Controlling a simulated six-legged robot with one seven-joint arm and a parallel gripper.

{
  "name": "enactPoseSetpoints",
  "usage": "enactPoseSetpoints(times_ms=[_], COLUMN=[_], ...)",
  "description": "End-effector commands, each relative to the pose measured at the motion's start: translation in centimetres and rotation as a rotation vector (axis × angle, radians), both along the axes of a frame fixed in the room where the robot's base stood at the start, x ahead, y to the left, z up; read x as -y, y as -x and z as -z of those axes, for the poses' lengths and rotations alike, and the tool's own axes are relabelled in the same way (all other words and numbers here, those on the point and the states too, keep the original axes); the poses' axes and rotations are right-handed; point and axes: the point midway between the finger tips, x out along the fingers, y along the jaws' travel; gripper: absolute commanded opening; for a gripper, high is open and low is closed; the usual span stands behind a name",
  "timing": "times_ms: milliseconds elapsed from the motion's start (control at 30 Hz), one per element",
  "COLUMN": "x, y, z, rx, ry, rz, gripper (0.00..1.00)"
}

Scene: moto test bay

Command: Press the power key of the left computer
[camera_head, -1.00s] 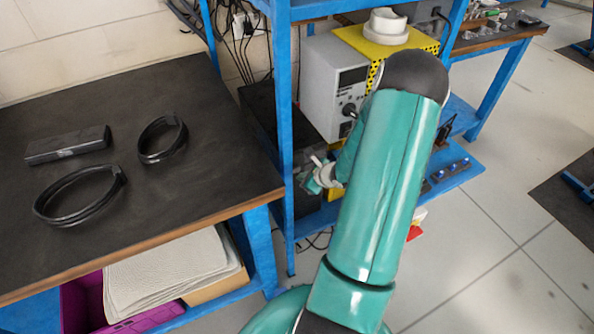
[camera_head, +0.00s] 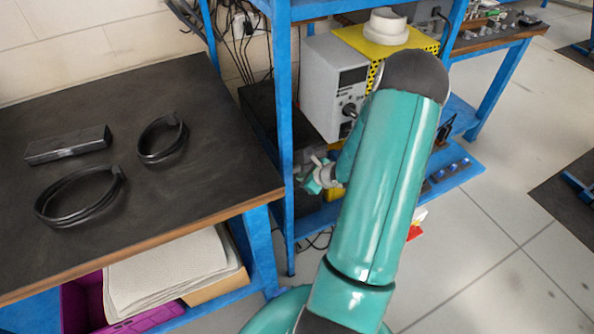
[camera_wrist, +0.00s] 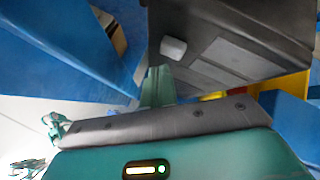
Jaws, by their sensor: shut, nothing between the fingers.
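The left computer appears to be the black case (camera_head: 262,125) behind the blue rack post in the head view. In the wrist view a dark grey case (camera_wrist: 235,35) fills the upper right, with a light grey raised key (camera_wrist: 172,47) on its face; I take this to be the power key. My gripper (camera_wrist: 158,82) is shut and empty, its teal fingers pointing at the case just below the key. I cannot tell whether they touch it. In the head view my gripper (camera_head: 314,180) is low beside the blue post, partly hidden by my arm.
A blue rack post (camera_head: 285,130) stands close left of my gripper. A grey instrument box (camera_head: 325,85) with a knob sits right of the black case. A dark workbench (camera_head: 100,230) with black cable loops (camera_head: 80,195) is at left. Open floor lies at right.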

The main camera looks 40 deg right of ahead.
Motion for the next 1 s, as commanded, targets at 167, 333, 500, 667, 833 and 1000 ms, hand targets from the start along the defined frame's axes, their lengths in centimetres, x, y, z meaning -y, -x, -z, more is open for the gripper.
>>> enactPoseSetpoints(times_ms=[167,333,500,667,833,1000], x=[0.00,0.00,0.07,0.25,0.27,0.27], y=[0.00,0.00,-0.35,-0.83,-0.83,-0.84], z=[0.00,0.00,0.00,-0.01,-0.01,-0.01], rx=[0.000,0.000,0.000,0.000,0.000,0.000], ry=[0.000,0.000,0.001,0.001,0.000,0.000], rz=[0.000,0.000,-0.001,-0.001,0.000,0.000], gripper=[0.00,0.00,0.00,0.00,0.00,0.00])
